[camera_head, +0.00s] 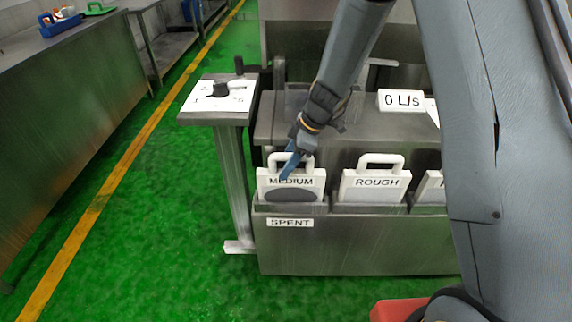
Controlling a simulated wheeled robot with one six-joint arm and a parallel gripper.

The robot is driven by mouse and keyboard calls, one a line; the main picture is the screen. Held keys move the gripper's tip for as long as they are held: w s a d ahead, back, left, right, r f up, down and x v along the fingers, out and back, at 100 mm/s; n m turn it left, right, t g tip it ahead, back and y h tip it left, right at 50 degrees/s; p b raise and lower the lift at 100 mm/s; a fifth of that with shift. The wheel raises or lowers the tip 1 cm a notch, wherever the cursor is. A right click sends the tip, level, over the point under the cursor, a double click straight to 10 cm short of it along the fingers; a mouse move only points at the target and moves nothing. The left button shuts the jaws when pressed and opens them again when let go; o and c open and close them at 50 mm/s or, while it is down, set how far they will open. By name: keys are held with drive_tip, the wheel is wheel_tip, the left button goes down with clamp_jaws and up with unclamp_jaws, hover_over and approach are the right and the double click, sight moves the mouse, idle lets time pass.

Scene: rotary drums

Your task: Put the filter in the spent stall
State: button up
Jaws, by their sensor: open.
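A white filter plate marked MEDIUM (268,184), with a white loop handle and a dark oval on its face, stands upright in the leftmost slot of a steel rack. That slot is the spent stall, with a SPENT label (290,222) on its front. My gripper (289,168) is open at this filter's handle, with a blue finger in front of the handle and the plate's top edge. Whether the fingers touch the handle is hard to tell.
A ROUGH filter (374,184) stands in the slot to the right, and a third filter (431,190) is partly hidden by my arm. A dial panel (218,96) on a post stands at left. A 0 L/s display (401,101) sits behind. Green floor at left is clear.

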drive_tip(key=b+v, duration=0.1)
drive_tip(key=v, duration=1)
drive_tip(key=shift+d+r+b, duration=0.15)
drive_tip(key=shift+r+b, duration=0.2)
drive_tip(key=s+d+m+h, duration=0.2)
drive_tip(key=s+d+m, duration=0.5)
drive_tip(key=s+m, duration=0.2)
drive_tip(key=s+d+m+h, duration=0.2)
drive_tip(key=s+d+m, duration=0.5)
drive_tip(key=s, duration=0.6)
drive_tip(key=shift+s+r+m+h, duration=0.25)
drive_tip(key=shift+r+m+h, duration=0.2)
drive_tip(key=shift+m, duration=0.55)
drive_tip(key=shift+d, duration=0.1)
drive_tip(key=shift+a+r+p, duration=0.2)
drive_tip(key=shift+a+p, duration=0.1)
